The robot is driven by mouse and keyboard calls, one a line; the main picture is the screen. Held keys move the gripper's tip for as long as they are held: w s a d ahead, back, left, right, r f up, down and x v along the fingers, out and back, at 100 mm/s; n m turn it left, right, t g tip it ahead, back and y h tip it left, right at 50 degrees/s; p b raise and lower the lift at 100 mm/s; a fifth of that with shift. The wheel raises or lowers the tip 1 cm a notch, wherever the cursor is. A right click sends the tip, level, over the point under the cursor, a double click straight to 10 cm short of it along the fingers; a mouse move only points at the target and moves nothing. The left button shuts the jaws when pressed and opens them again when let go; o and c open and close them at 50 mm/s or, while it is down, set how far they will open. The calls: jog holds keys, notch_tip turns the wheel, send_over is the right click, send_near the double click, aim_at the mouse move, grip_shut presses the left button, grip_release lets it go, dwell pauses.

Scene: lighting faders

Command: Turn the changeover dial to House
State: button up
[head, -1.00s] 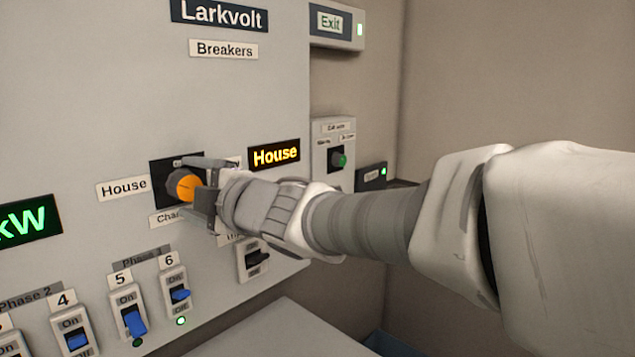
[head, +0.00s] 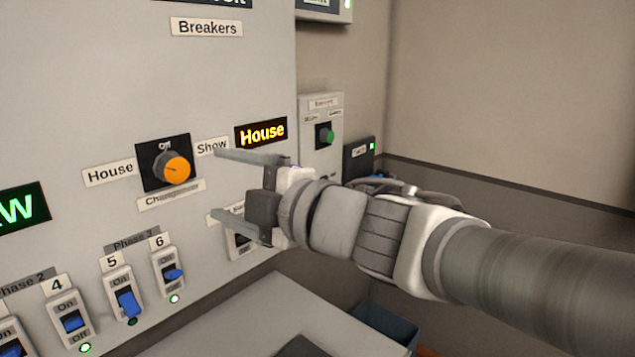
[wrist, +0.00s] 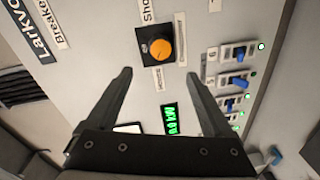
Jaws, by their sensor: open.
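The changeover dial (head: 174,169) is an orange knob on a black square plate on the grey panel. Labels around it read House (head: 110,172) on the left, Off above and Show (head: 212,146) on the right. A lit display (head: 262,132) to its upper right reads House in yellow. My gripper (head: 217,186) is open and empty, to the right of the dial and apart from it. In the wrist view the dial (wrist: 160,48) lies beyond the two spread fingers (wrist: 160,74), with nothing between them.
Numbered blue breaker switches (head: 128,302) with green lights run along the panel below the dial. A grey surface (head: 250,320) and a blue bin (head: 390,325) are below.

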jog(key=v, duration=0.4)
jog(key=shift+s+d+p, duration=0.2)
jog(key=shift+d+p, duration=0.1)
jog(key=shift+p, duration=0.1)
